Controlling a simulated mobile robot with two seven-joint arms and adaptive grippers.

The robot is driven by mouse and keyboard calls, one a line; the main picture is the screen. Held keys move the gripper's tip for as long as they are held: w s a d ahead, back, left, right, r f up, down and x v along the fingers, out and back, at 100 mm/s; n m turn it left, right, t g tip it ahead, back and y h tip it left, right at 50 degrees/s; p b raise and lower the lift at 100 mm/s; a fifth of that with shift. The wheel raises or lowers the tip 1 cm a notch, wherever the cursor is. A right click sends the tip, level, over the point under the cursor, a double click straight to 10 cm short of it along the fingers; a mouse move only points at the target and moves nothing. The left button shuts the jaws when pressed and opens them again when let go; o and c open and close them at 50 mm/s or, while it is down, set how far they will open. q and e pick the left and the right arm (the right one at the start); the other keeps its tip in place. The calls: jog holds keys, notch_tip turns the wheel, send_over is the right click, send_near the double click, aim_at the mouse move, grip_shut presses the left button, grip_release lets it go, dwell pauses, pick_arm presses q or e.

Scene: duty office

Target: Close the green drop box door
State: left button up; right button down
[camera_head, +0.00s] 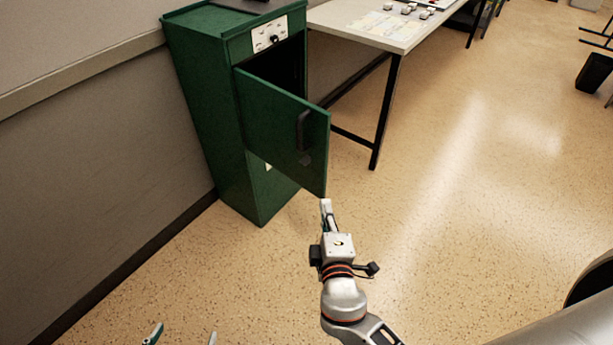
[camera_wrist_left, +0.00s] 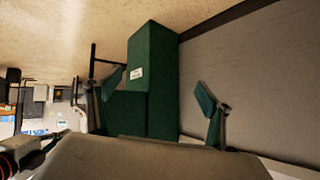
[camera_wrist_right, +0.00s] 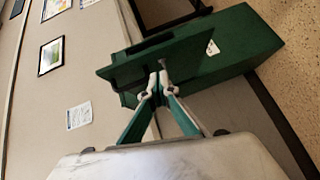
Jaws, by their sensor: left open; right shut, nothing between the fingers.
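The green drop box (camera_head: 196,112) stands against the wall. Its door (camera_head: 270,118) is swung open towards me, with a black handle (camera_head: 302,130) on its outer face and a dark interior behind it. My right gripper (camera_head: 326,204) is shut and empty, just below the door's lower free corner. In the right wrist view its fingertips (camera_wrist_right: 157,78) overlap the green door panel (camera_wrist_right: 125,70); I cannot tell whether they touch it. My left gripper (camera_head: 182,337) is open and empty at the bottom edge, well short of the box (camera_wrist_left: 153,70), which shows between its fingers in the left wrist view.
A light table (camera_head: 375,25) with papers and small items stands right of the box; its dark leg (camera_head: 386,112) is near the door. The grey wall (camera_head: 90,140) runs along the left. The speckled floor (camera_head: 450,190) is open to the right.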

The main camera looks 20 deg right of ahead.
notch_tip(320, 180, up, 2)
jog(key=w+a+n+t+b, duration=0.1)
jog(key=a, duration=0.1)
jog(key=p, duration=0.1)
send_near(321, 152)
jog(key=w+a, duration=0.3)
jog(key=w+d, duration=0.2)
jog(key=d, duration=0.1)
jog(key=shift+w+f+h, duration=0.15)
jog(key=shift+f+h, duration=0.05)
jog(key=shift+h, duration=0.1)
jog(key=shift+w+d+f+p, duration=0.1)
jog(key=shift+w+d+p, duration=0.2)
jog(key=shift+d, duration=0.1)
